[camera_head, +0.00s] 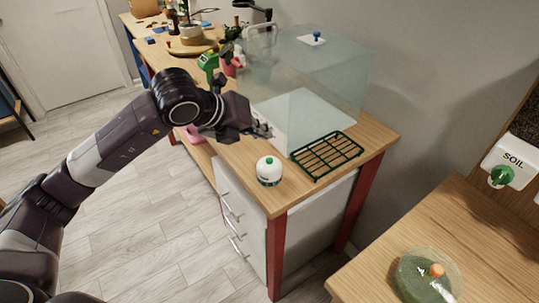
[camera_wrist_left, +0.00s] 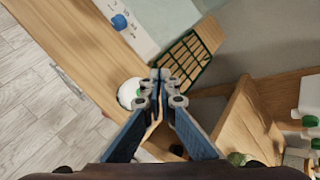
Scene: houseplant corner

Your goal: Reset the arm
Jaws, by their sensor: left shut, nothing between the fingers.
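My left arm comes in from the left in the head view and reaches over the wooden workbench. Its gripper (camera_head: 265,130) hangs above the bench, in front of the glass case. In the left wrist view the gripper (camera_wrist_left: 160,78) is shut, with its fingertips together and nothing between them. A white round pot with a green knob (camera_head: 269,171) stands on the bench below and to the right of the gripper. In the left wrist view this white pot (camera_wrist_left: 128,95) is partly hidden behind the fingers. My right gripper is in neither view.
A glass case (camera_head: 335,75) stands on the bench, beside a green wire rack (camera_head: 326,156). A second wooden table (camera_head: 450,220) at the right holds a round green-filled dish (camera_head: 415,280). A SOIL dispenser (camera_head: 512,165) hangs on the wall. Tools and plants crowd the far end.

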